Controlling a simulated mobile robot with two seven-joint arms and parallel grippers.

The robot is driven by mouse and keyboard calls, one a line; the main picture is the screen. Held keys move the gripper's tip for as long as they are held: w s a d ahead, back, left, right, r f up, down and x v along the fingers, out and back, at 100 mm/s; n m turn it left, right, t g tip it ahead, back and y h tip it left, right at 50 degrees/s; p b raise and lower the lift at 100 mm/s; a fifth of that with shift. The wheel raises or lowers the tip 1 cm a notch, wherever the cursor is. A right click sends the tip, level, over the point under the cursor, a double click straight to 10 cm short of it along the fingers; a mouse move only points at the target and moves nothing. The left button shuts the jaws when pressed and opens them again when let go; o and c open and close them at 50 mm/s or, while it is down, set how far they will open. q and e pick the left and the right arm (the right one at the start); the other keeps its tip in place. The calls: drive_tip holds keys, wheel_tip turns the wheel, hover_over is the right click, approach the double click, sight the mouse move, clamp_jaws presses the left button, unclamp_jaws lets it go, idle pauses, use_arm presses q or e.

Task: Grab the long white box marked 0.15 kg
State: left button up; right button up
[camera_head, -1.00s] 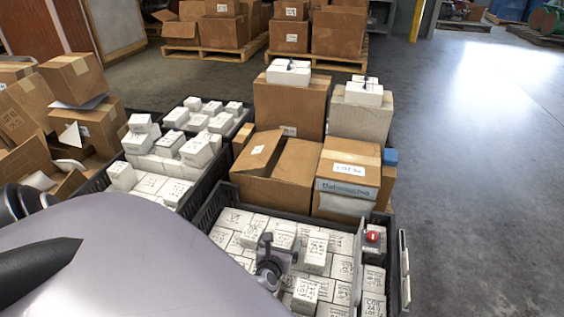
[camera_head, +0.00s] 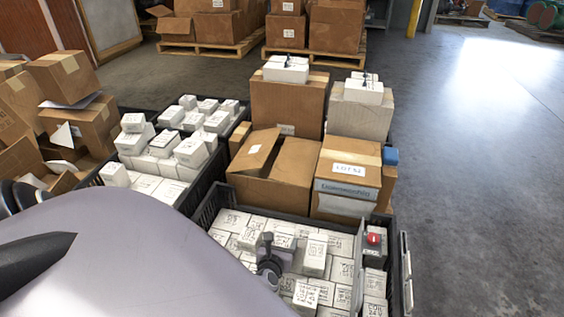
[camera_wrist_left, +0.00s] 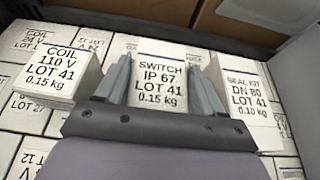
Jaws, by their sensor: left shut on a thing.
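My left gripper (camera_head: 268,258) is in the black crate (camera_head: 398,268) of white boxes. In the left wrist view its fingers (camera_wrist_left: 162,88) are shut on a white box (camera_wrist_left: 159,72) marked SWITCH IP 67, LOT 41, 0.15 kg. The box's lower end is hidden by the gripper. A white box (camera_wrist_left: 60,72) marked COIL 110 V, 0.15 kg is to its left. My right gripper is not in view.
Brown cartons (camera_head: 292,165) stand directly behind the crate. More crates of white boxes (camera_head: 150,187) are at the left. A box with a red button (camera_head: 374,239) sits at the crate's right side. The floor (camera_head: 480,190) at the right is clear.

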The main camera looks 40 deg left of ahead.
sight(282, 243)
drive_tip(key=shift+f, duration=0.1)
use_arm(q)
drive_tip(key=shift+r+p, duration=0.6)
drive_tip(key=shift+r, duration=0.1)
wheel_tip(282, 243, up, 5)
drive_tip(key=p, duration=0.4)
drive_tip(key=shift+r, duration=0.2)
wheel_tip(282, 243, up, 13)
drive_tip(key=p, duration=1)
drive_tip(key=shift+r+p, duration=0.15)
drive_tip(key=shift+p, duration=0.15)
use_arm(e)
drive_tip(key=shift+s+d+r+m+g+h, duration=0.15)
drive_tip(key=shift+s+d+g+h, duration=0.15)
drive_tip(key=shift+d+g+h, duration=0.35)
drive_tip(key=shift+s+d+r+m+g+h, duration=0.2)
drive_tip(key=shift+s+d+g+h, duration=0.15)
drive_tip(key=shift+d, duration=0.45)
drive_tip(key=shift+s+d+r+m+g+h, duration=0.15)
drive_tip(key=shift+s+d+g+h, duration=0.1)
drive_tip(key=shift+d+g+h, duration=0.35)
